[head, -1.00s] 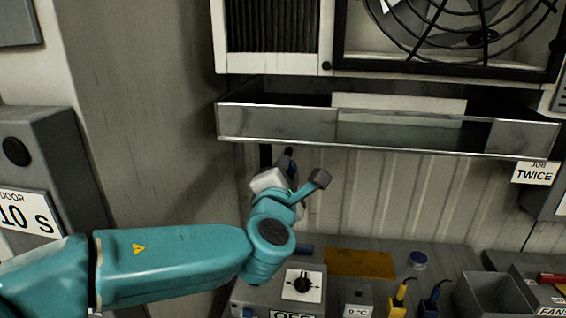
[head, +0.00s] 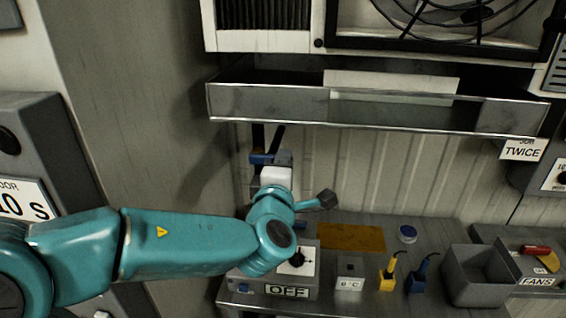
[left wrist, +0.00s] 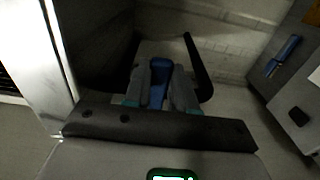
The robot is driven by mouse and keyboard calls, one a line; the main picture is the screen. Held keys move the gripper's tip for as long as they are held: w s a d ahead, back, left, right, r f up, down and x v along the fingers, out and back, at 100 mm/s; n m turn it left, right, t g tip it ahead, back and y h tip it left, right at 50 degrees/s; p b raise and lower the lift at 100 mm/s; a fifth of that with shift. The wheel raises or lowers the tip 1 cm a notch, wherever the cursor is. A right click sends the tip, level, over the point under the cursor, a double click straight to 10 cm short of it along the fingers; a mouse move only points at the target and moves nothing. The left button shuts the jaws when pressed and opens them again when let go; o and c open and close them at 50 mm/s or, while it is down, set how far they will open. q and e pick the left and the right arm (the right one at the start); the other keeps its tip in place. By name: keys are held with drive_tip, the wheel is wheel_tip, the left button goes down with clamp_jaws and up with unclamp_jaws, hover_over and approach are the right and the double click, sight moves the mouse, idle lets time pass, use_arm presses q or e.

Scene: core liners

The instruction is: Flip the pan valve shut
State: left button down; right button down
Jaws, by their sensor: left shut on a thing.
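The drain pan (head: 265,101) is a long metal trough under the fan unit. Below its left end a blue valve handle (head: 262,158) shows beside dark pipe parts. My left gripper (head: 268,166) points up at the valve, its white body just below the handle. In the left wrist view the blue handle (left wrist: 158,84) sits between the two grey fingers (left wrist: 160,92), which are shut on it. A black tube (left wrist: 196,65) stands to their right. The gripper hides part of the valve, so I cannot tell its exact angle. My right gripper is not in view.
Below is a bench with a dial box (head: 296,262) marked OFF, a small display (head: 349,272), yellow (head: 387,276) and blue (head: 418,276) plugs, and an open grey bin (head: 474,278). The corrugated wall (head: 400,180) is close behind. Open space lies between pan and bench.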

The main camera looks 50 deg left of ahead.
use_arm(q)
drive_tip(key=shift+r, duration=0.15)
drive_tip(key=c, duration=1.1)
unclamp_jaws()
drive_tip(key=shift+a, duration=0.1)
drive_tip(key=shift+o, duration=0.9)
drive_tip(key=shift+w+a, duration=0.1)
drive_tip(key=b+v, duration=0.4)
drive_tip(key=v, duration=1.2)
drive_tip(key=shift+s+d, duration=0.2)
drive_tip(key=shift+s, duration=0.05)
drive_tip(key=shift+w, duration=0.15)
